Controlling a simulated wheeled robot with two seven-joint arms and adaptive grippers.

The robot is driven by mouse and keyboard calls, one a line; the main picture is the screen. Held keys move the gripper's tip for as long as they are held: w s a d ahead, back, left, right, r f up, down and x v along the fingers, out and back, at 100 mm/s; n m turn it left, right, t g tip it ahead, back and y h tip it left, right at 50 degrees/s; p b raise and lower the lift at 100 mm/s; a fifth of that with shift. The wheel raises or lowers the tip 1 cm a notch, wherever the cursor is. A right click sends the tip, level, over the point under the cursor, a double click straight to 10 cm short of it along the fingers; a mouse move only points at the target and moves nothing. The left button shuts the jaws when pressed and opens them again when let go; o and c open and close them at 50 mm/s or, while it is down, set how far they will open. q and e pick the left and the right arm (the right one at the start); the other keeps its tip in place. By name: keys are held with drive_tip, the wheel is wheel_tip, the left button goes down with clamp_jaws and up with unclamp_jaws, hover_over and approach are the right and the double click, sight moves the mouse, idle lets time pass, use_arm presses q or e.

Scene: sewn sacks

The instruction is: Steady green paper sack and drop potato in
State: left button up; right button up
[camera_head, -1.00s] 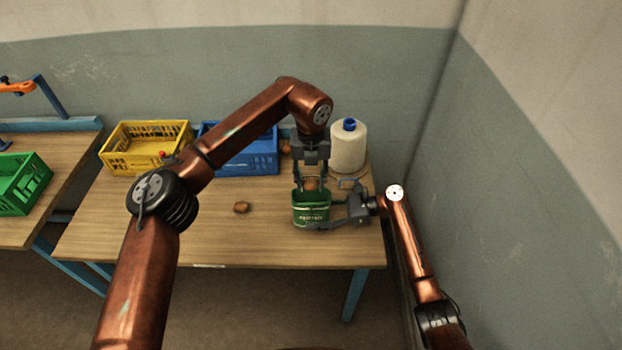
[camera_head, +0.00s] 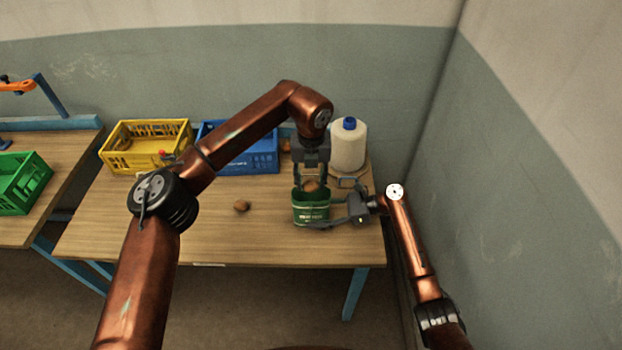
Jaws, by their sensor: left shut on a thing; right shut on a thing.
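The green paper sack (camera_head: 311,212) stands upright and open near the right end of the wooden table. My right gripper (camera_head: 326,209) comes from the right and is shut on the sack. A brown potato (camera_head: 311,185) is at the sack's mouth. My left gripper (camera_head: 310,183) points down from above and is shut on this potato, its fingertips at the sack's opening. The fingertips partly hide the potato, and the sack's inside is mostly hidden. Another potato (camera_head: 241,206) lies on the table left of the sack.
A yellow crate (camera_head: 146,160) and a blue crate (camera_head: 250,164) stand along the table's back. A brown round thing (camera_head: 286,146) is partly hidden behind my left arm. The front left tabletop is clear.

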use_arm(q)
drive_tip(key=shift+f, duration=1.6)
drive_tip(key=o, duration=1)
drive_tip(key=r, duration=1.2)
drive_tip(key=shift+s+d, duration=0.1)
drive_tip(key=shift+s, duration=0.3)
